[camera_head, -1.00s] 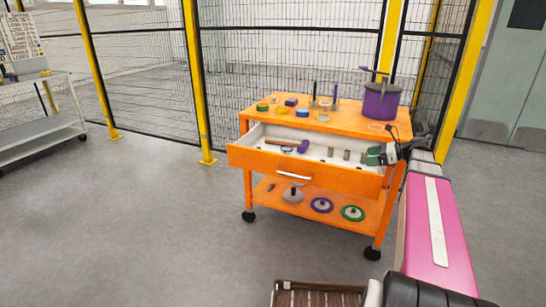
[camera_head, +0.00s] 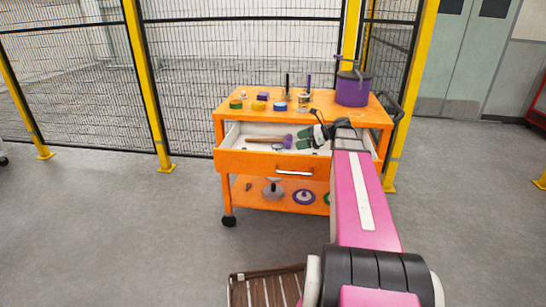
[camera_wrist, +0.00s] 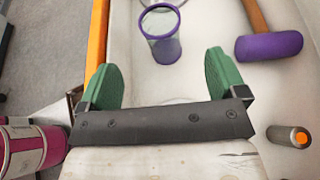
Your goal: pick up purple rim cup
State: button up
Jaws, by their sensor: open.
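The purple rim cup (camera_wrist: 161,33) is clear with a purple rim and a purple lower part. It is in the white inside of the open drawer (camera_wrist: 205,35), near the drawer's edge, at the top middle of the wrist view. In the head view I cannot make the cup out surely. My gripper (camera_wrist: 163,80) is open, its two green fingers apart with nothing held. The cup appears beyond the fingertips, roughly in line with the gap, not touching them. In the head view my gripper (camera_head: 304,138) is over the drawer.
A mallet with a purple head (camera_wrist: 268,46) lies right of the cup. A dark cylinder with an orange end (camera_wrist: 288,136) is lower right. On the orange cart top (camera_head: 232,116) stand a purple pot (camera_head: 352,91) and several small items. Mesh fencing (camera_head: 240,60) is behind.

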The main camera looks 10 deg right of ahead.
aim_at(280, 144)
jog(key=x, duration=0.9)
jog(key=shift+w+a+r, duration=0.15)
jog(key=shift+a, duration=0.25)
jog(key=c, duration=1.2)
jog(key=shift+r, duration=0.15)
